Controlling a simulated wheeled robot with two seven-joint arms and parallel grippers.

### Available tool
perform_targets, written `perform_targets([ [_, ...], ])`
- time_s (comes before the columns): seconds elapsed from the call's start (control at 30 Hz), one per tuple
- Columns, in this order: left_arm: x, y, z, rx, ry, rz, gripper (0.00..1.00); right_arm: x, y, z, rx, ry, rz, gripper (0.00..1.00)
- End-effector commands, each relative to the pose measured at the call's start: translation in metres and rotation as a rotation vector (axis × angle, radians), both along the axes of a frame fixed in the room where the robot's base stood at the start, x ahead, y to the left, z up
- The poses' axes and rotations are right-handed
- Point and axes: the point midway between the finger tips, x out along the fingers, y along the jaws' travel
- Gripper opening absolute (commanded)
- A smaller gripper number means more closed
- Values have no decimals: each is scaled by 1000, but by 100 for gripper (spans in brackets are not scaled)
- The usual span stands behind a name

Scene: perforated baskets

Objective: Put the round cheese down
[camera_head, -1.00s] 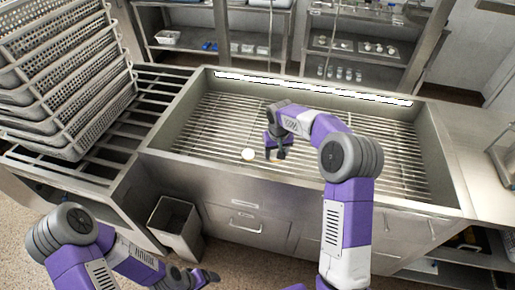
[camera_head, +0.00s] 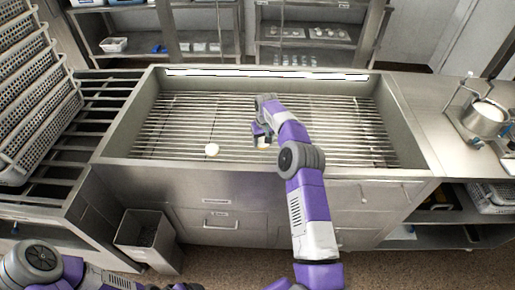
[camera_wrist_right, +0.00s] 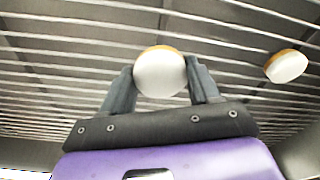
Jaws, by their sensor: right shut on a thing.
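My right gripper (camera_head: 262,138) is over the slatted grid of the steel basin, right of the middle of its near half. In the right wrist view its two fingers (camera_wrist_right: 161,85) are shut on a round cheese (camera_wrist_right: 160,74), white with an orange-yellow edge. In the head view only a small part of this held cheese (camera_head: 263,144) shows below the fingers. A second round cheese (camera_head: 212,150) lies on the slats to the left; it also shows in the right wrist view (camera_wrist_right: 286,66). My left arm is at the bottom left, its gripper (camera_head: 182,287) mostly cut off.
The basin's front wall (camera_head: 180,172) stands between me and the slats. Perforated baskets (camera_head: 35,110) are stacked at the left. A steel pot (camera_head: 484,119) stands on the right counter. A grey bin (camera_head: 147,240) is on the floor. Slats right of my gripper are clear.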

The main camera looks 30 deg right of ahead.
Motion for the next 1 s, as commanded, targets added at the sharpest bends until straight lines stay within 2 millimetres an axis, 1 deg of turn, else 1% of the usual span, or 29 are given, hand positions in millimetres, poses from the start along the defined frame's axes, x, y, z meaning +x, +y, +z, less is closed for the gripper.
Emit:
perform_targets([
  [0.13, 0, 0, -5, 0, 0, 0, 86, 0, 0, -15, -1, 0, 0, 24],
  [0.3, 0, 0, -12, 0, 0, 0, 86, 0, 0, -45, 0, 0, 0, 24],
  [0.33, 0, 0, -13, 0, 0, 0, 86, 0, 0, -48, 0, -1, 0, 24],
  [0.4, 0, 0, -13, 0, 0, 0, 86, 0, 0, -51, 0, -2, 0, 24],
  [0.63, 0, 0, -12, 0, 0, 0, 86, 0, 0, -50, -2, -3, 0, 24],
  [0.77, 0, 0, -15, 0, 0, 0, 86, 0, 0, -54, -1, -2, 0, 24],
  [0.8, 0, 0, -14, 0, 0, 0, 86, 0, 0, -54, -1, -2, 0, 67],
  [0.93, 0, 0, -14, 0, 0, 0, 86, 0, 0, -53, -1, -2, 0, 87],
  [1.0, 0, 0, -14, 0, 0, 0, 86, 0, 0, -53, -1, -2, 0, 87],
])
